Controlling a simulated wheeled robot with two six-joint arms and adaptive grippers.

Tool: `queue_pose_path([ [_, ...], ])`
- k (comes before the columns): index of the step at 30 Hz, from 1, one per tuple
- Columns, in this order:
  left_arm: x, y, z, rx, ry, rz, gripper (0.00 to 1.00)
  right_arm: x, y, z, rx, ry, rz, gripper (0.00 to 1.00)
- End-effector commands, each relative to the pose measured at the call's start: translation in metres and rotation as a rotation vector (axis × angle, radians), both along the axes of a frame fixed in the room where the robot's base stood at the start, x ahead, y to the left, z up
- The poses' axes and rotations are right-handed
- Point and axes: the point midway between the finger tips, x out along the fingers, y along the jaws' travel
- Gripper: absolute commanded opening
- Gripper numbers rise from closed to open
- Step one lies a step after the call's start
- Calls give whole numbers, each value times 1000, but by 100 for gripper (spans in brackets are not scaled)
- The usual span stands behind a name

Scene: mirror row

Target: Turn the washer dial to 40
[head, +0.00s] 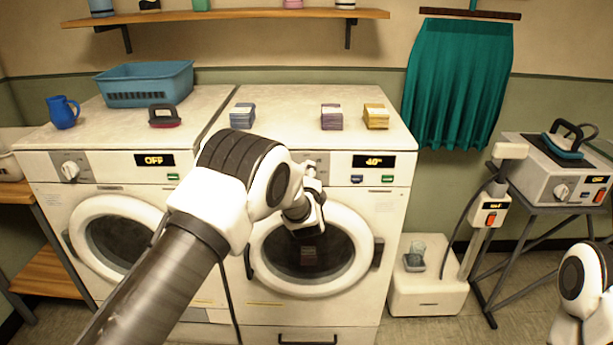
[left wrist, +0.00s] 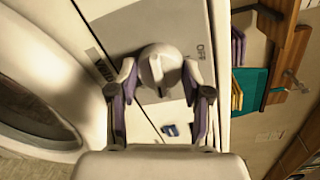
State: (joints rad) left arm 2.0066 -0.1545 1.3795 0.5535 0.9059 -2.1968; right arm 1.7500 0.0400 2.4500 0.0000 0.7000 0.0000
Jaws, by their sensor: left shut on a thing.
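The washer (head: 395,215) is the right-hand white machine, and its display (head: 374,161) reads 40. Its round white dial (left wrist: 158,67) shows in the left wrist view on a grey panel, with OFF printed beside it. My left gripper (left wrist: 160,80) has one finger on each side of the dial and is shut on it. In the head view my left gripper (head: 312,178) is at the washer's front panel, and my arm and gripper largely hide the dial. My right arm shows only at the lower right edge; its gripper is out of view.
The left machine (head: 40,180) has a display reading OFF. A blue basket (head: 145,82), a blue jug (head: 62,111) and several small folded stacks stand on the machine tops. A small white unit (head: 428,290) stands on the floor right of the washer.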

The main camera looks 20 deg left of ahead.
Motion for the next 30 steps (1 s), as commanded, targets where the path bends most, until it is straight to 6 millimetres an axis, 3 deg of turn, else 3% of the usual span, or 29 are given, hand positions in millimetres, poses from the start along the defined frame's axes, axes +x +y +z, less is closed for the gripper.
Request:
queue_pose_path([
  [1, 1, 0, 2, -1, -5, 1, 14, 0, 0, 0, 0, 0, 0, 0],
  [2, 1, 0, 2, -1, -5, 1, 56, 0, 0, 0, 0, 0, 0, 0],
  [3, 1, 0, 2, -1, -5, 1, 70, 0, 0, 0, 0, 0, 0, 0],
  [4, 1, 0, 2, -1, -5, 1, 75, 0, 0, 0, 0, 0, 0, 0],
  [13, 0, 0, 1, 0, -2, -1, 75, 0, 0, 0, 0, 0, 0, 0],
  [17, -10, -4, 2, 1, -1, -2, 75, 0, 0, 0, 0, 0, 0, 0],
  [30, -104, -33, 10, 2, -1, -2, 75, 0, 0, 0, 0, 0, 0, 0],
])
